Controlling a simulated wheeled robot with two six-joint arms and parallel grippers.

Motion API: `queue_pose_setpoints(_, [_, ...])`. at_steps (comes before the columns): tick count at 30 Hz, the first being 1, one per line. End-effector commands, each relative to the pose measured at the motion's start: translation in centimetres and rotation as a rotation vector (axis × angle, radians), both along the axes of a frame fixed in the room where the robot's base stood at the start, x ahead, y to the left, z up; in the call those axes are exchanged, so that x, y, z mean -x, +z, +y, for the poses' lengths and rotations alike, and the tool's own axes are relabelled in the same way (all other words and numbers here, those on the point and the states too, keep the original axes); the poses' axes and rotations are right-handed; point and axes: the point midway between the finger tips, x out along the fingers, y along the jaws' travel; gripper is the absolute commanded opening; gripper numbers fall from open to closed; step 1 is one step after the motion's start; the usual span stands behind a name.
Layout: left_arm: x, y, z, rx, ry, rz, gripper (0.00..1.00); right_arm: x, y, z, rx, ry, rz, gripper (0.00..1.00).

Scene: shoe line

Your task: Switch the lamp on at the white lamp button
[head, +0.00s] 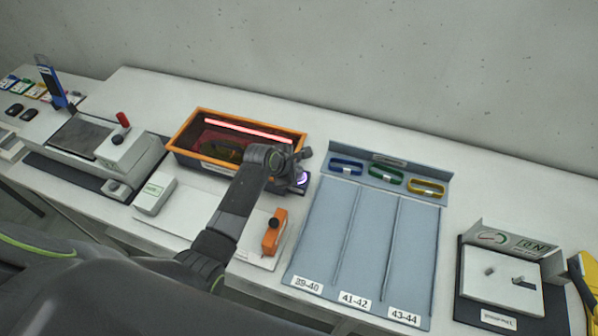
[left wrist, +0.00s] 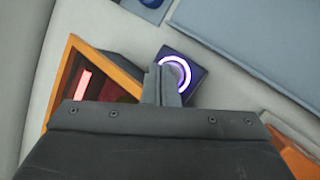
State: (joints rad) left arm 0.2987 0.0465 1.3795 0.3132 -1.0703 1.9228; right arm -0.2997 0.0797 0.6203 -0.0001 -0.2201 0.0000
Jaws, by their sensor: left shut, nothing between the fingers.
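The lamp button is a round button with a glowing white-violet ring (head: 303,177) on a small dark square base, just right of the orange-rimmed box. It also shows in the left wrist view as a bright ring (left wrist: 186,68). My left gripper (head: 298,183) is shut and empty, pointing down at the button. In the left wrist view its fingertips (left wrist: 166,78) overlap the lower left part of the ring; whether they touch it I cannot tell. The orange-rimmed box (head: 187,127) has a glowing red bar inside. My right gripper is not in view.
A grey-blue sorting board (head: 352,235) with three lanes lies to the right. An orange block with a black knob (head: 273,235) and a white box (head: 155,193) stand in front. A gauge device (head: 505,275) stands far right. A wall closes the back.

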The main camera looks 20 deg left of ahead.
Motion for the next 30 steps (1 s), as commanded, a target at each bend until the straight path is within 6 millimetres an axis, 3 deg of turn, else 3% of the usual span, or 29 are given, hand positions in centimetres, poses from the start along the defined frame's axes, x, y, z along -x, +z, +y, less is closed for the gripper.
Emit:
queue_pose_setpoints(8, [0.0,0.1,0.0,0.001,0.000,-0.001,0.00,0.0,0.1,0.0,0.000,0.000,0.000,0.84])
queue_pose_setpoints(15, [-0.1,2.5,0.0,0.000,0.000,-0.002,0.00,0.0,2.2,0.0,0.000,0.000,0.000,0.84])
queue_pose_setpoints(30, [0.0,6.0,0.0,0.000,0.000,-0.002,0.00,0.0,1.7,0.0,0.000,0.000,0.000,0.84])
